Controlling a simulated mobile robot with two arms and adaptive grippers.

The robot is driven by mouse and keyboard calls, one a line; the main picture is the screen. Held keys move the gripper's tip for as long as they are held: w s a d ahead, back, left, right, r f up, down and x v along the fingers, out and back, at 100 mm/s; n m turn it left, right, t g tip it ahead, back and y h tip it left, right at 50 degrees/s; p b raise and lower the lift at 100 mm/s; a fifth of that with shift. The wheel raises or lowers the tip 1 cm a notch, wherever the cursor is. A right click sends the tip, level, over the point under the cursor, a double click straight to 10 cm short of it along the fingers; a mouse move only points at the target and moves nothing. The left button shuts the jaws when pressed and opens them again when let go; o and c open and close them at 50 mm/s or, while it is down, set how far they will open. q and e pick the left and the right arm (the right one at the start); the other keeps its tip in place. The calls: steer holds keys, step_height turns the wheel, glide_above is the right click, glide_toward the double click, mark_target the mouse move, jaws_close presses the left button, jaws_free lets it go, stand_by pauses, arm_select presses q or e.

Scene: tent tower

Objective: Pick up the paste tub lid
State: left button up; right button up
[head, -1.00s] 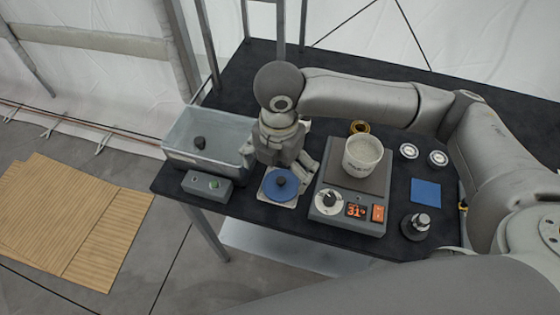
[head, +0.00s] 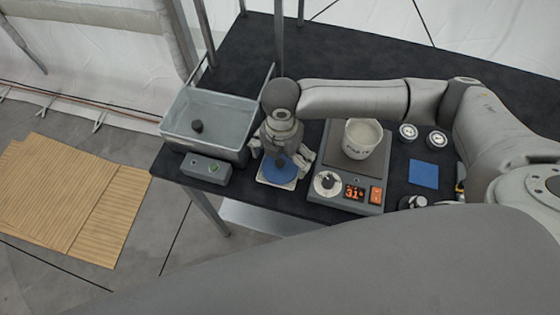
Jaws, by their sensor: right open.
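The white paste tub (head: 361,140), full of pale paste, stands on the hot plate. My left gripper is not in view.
The hot plate (head: 347,172) with a red display stands just right of the lid. A water bath (head: 207,122) and its control box (head: 206,168) are on the left. A blue square (head: 424,174) and two round white-faced items (head: 408,131) (head: 436,139) lie right.

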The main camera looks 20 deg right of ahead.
steer(key=shift+f, duration=0.5)
steer(key=c, duration=0.9)
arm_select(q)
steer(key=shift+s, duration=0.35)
arm_select(e)
steer(key=shift+s, duration=0.15)
steer(key=shift+c, duration=1.4)
